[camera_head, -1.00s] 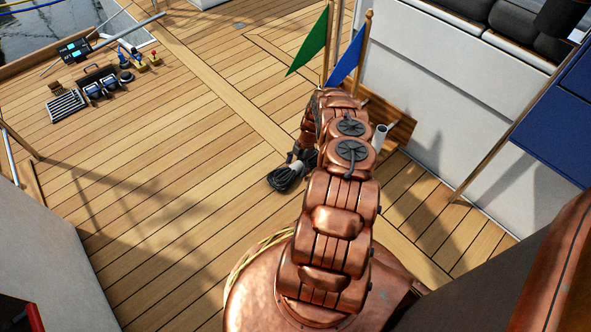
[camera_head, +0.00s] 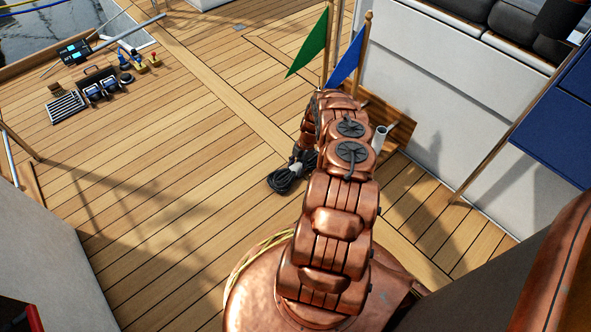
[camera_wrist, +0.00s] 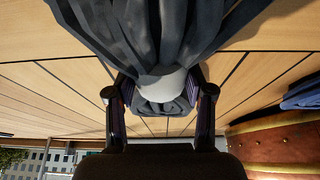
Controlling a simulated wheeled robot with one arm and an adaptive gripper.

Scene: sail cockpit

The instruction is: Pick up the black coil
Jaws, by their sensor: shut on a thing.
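My gripper (camera_wrist: 161,95) is shut on the coil at this band, one finger on each side. In the head view my arm hides most of the gripper. I cannot tell whether the coil is clear of the deck.
Green (camera_head: 309,47) and blue (camera_head: 347,62) flags stand behind my arm, near a wooden box (camera_head: 398,130) and a white wall (camera_head: 440,100). Blue-and-black gear (camera_head: 100,82) and a metal grate (camera_head: 66,106) lie far left. The deck (camera_head: 180,170) between is clear.

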